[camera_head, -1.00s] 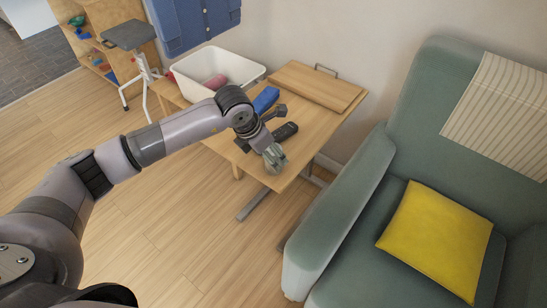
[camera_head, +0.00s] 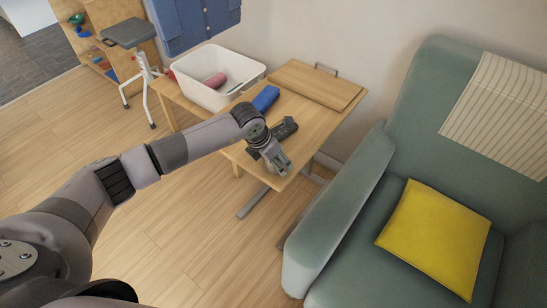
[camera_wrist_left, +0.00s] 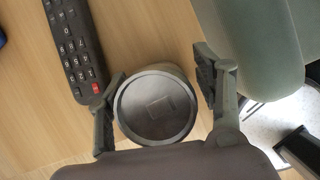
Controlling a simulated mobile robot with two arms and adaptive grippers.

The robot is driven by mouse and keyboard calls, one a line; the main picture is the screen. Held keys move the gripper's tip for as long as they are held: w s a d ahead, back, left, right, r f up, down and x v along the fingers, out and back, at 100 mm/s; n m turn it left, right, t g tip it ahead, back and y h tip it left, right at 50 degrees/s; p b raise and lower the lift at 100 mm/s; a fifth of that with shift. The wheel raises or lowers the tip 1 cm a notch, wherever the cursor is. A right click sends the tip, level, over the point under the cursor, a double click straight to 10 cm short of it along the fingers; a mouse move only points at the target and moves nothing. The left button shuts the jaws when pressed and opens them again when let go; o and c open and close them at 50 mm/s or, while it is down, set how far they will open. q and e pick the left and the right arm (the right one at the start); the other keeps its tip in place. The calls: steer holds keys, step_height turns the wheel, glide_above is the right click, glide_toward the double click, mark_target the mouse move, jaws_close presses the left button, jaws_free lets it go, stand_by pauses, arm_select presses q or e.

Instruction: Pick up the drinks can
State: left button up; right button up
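The drinks can (camera_wrist_left: 155,105) shows in the left wrist view as a round grey top, seen from above on the wooden table. My left gripper (camera_wrist_left: 158,95) is open, with one finger on each side of the can. The left finger is very close to the can's side; I cannot tell if it touches. A small gap shows at the right finger. In the head view my left gripper (camera_head: 281,164) is low over the table's near right corner, and it mostly hides the can. My right gripper is not in view.
A black remote (camera_wrist_left: 75,40) lies just left of the can. On the table (camera_head: 314,125) are a blue case (camera_head: 266,99), a wooden board (camera_head: 310,86) and a white bin (camera_head: 240,72) holding a pink cylinder (camera_head: 215,80). A green armchair (camera_head: 340,205) stands close on the right.

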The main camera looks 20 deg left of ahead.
arm_select(q)
steer(key=c, duration=0.7)
steer(key=shift+o, duration=0.2)
steer(key=shift+r, duration=0.15)
